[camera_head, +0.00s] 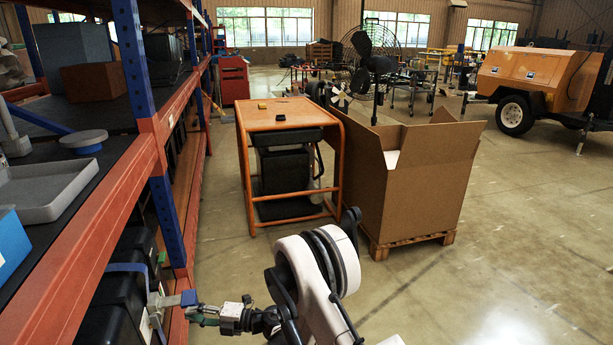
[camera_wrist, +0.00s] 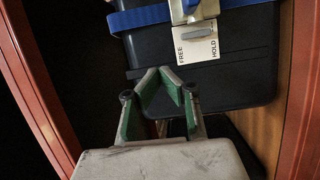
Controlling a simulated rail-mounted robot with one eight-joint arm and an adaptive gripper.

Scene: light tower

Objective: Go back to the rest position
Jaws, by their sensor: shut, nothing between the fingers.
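My gripper (camera_wrist: 160,80) is shut and empty in the wrist view, its green-padded fingers coming together at the tips. In the head view my gripper (camera_head: 203,315) is low in the picture, at the front of the shelving on the left. A dark case (camera_wrist: 235,85) fills much of the wrist view, with a blue strap (camera_wrist: 150,18), a metal buckle (camera_wrist: 202,10) and a white FREE/HOLD label (camera_wrist: 198,44) with a grey lever. My fingertips appear just below and left of the label; I cannot tell whether they touch the case. In the head view the strapped case (camera_head: 108,295) is on the lower shelf.
The orange shelf beam (camera_head: 90,235) and blue upright (camera_head: 165,215) stand close to my arm. A grey tray (camera_head: 45,190) is on the shelf above. An orange-framed cart (camera_head: 285,115) and a cardboard box (camera_head: 410,190) on a pallet stand ahead.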

